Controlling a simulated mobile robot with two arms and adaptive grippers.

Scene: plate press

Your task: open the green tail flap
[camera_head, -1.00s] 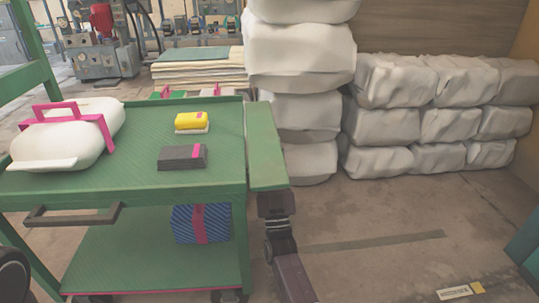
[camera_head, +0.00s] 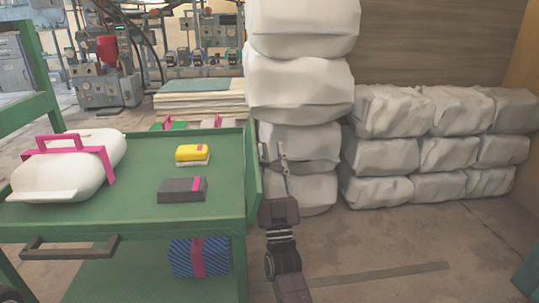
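The green tail flap (camera_head: 254,165) is on the right end of the green cart's top tray (camera_head: 140,222). It shows as a narrow, nearly edge-on strip, standing about upright and slightly above the tray's surface. My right gripper (camera_head: 274,150) is just to the right of the flap, pointing away from me. Its two thin fingers are apart with nothing seen between them. Whether the near finger touches the flap I cannot tell. My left gripper is not in view.
The tray holds a white bundle (camera_head: 90,165) with a pink handle, a yellow pack (camera_head: 190,153) and a dark grey pack (camera_head: 180,192). A blue striped pack (camera_head: 190,262) lies below. Stacked white bales (camera_head: 300,90) stand behind the gripper. Floor (camera_head: 400,240) to the right is mostly clear.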

